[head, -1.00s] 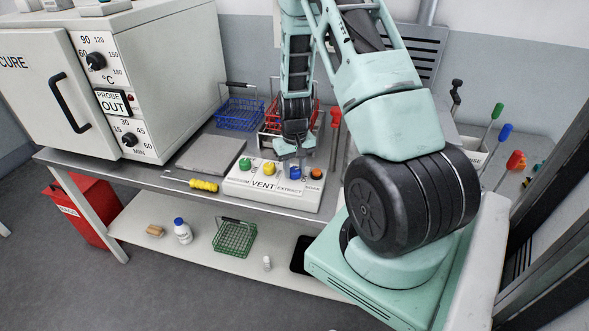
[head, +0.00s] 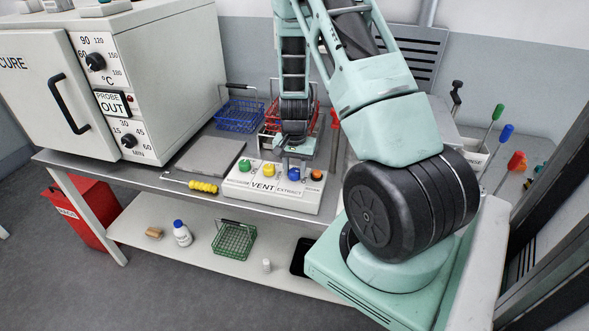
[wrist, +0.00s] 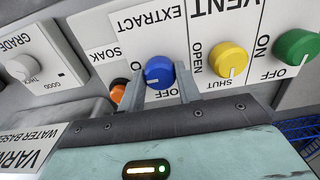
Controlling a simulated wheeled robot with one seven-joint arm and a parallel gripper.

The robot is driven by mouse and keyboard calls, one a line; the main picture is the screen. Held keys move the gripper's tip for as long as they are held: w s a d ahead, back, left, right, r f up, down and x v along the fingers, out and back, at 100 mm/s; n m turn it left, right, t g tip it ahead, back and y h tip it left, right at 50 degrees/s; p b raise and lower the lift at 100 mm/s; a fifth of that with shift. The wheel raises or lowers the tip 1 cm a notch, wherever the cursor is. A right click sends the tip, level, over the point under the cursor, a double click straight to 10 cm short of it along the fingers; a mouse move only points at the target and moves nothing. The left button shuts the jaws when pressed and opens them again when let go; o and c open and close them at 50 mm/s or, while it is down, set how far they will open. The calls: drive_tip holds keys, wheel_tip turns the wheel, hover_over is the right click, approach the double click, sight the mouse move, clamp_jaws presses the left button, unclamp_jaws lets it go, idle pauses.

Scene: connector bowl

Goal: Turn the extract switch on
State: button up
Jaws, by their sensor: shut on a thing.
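The white switch panel (head: 255,191) sits on the bench and carries green, yellow, blue and orange knobs. The blue knob (head: 294,174) is above the EXTRACT label, to the right of the yellow knob (head: 269,169). My gripper (head: 296,164) is down at the blue knob. In the wrist view, where the labels are upside down, my gripper (wrist: 159,92) has one finger on each side of the blue knob (wrist: 158,72) and is shut on it. A white pointer mark shows on the knob's lower edge there.
The orange knob (wrist: 117,93) is close beside one finger, and the yellow knob (wrist: 229,60) is beyond the other. A yellow-handled screwdriver (head: 203,186) lies left of the panel. Blue (head: 240,115) and red (head: 270,138) wire baskets stand behind.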

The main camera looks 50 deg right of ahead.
sight(295, 171)
idle(0.5)
drive_tip(key=o, duration=1)
drive_tip(key=shift+c, duration=0.2)
wheel_tip(295, 171, up, 17)
drive_tip(key=b, duration=0.1)
drive_tip(key=shift+r, duration=0.2)
